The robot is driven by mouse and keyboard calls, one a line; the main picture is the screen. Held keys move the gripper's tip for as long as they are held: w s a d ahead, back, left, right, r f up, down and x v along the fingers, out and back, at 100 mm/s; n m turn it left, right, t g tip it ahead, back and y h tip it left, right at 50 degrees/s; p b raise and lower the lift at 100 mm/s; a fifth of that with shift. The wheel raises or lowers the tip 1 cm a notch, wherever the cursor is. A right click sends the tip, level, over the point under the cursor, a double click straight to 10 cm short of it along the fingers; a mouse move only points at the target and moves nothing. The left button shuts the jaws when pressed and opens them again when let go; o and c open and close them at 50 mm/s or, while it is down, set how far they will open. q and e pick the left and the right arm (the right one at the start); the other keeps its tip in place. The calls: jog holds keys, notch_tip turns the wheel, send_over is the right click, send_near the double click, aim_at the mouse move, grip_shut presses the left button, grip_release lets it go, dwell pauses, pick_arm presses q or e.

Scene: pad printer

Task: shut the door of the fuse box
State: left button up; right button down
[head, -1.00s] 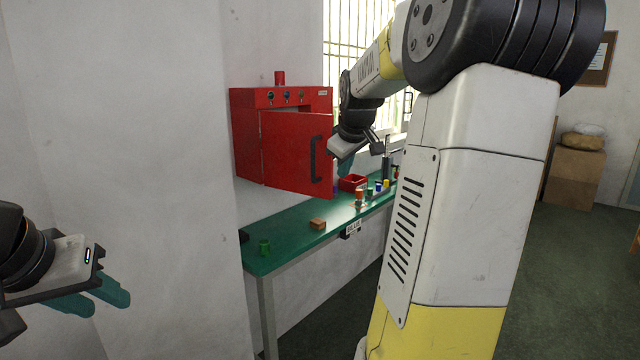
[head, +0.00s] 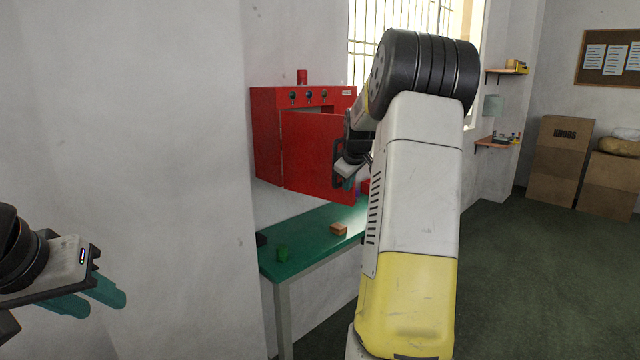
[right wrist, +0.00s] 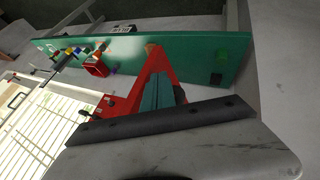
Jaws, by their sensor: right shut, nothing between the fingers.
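The red fuse box (head: 267,140) hangs on the wall above the green bench. Its red door (head: 308,150) is hinged on the left and stands open, swung out toward me. The door's black handle (head: 337,162) is near its free edge, partly behind my gripper. My right gripper (head: 349,184) is shut and empty at that free edge. Whether it touches the door is unclear. In the right wrist view its teal fingers (right wrist: 162,94) lie together in front of the red door (right wrist: 152,62). My left gripper (head: 95,298) is open and empty at the far left, away from the box.
The green bench (head: 300,238) below carries an orange-brown block (head: 339,229) and a green piece (head: 282,254). A red cylinder (head: 302,76) stands on the box. The right wrist view shows a red bin (right wrist: 97,67) and small coloured pieces. My right arm hides the bench's right part.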

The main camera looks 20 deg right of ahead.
jog(key=shift+w+d, duration=0.1)
jog(key=shift+d, duration=0.15)
